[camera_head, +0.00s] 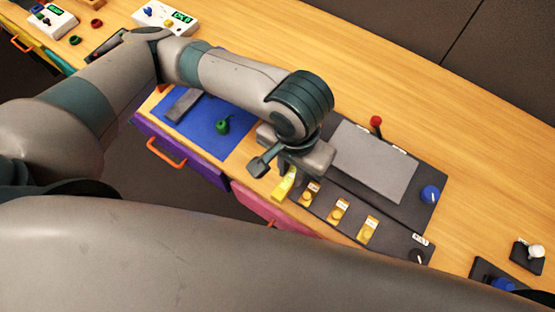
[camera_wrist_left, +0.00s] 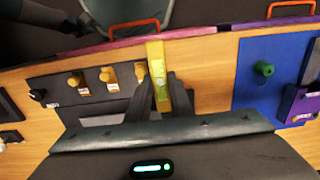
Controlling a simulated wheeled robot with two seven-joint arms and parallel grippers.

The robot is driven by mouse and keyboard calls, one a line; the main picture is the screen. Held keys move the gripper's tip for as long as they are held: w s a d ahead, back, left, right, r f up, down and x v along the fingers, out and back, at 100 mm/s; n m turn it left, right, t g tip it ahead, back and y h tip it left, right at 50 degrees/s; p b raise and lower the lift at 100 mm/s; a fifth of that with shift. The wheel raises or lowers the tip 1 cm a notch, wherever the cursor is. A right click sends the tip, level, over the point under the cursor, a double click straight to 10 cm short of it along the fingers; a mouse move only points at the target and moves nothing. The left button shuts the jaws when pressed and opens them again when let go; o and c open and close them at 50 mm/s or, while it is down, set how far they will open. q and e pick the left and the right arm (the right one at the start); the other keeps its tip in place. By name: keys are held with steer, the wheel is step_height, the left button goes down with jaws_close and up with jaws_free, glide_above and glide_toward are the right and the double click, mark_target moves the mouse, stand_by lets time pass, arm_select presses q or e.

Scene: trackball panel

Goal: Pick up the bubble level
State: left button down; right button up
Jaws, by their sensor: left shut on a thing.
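The bubble level is a small yellow bar with a pale vial. It shows in the head view (camera_head: 284,185) at the table's front edge, beside the grey panel, and in the wrist view (camera_wrist_left: 156,68). My left gripper (camera_head: 291,171) points down over it. In the left wrist view the fingers of my left gripper (camera_wrist_left: 163,92) are shut on the level, one on each side. Whether the level is clear of the table is hard to tell. A dark shape at the upper left of the wrist view looks like my right gripper (camera_wrist_left: 76,23); its jaws are unclear.
The grey panel (camera_head: 408,221) carries yellow switches (camera_head: 338,210), a blue ball (camera_head: 430,194) and a red-tipped lever (camera_head: 376,121). A blue mat (camera_head: 203,134) with a green knob (camera_head: 222,127) lies left. Drawers with orange handles (camera_head: 166,153) line the front.

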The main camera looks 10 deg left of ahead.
arm_select(q)
steer(key=shift+s+d+r, duration=0.55)
steer(key=shift+d+r, duration=0.05)
steer(key=shift+d, duration=0.2)
steer(key=shift+s+d+r, duration=0.55)
steer(key=shift+d, duration=0.25)
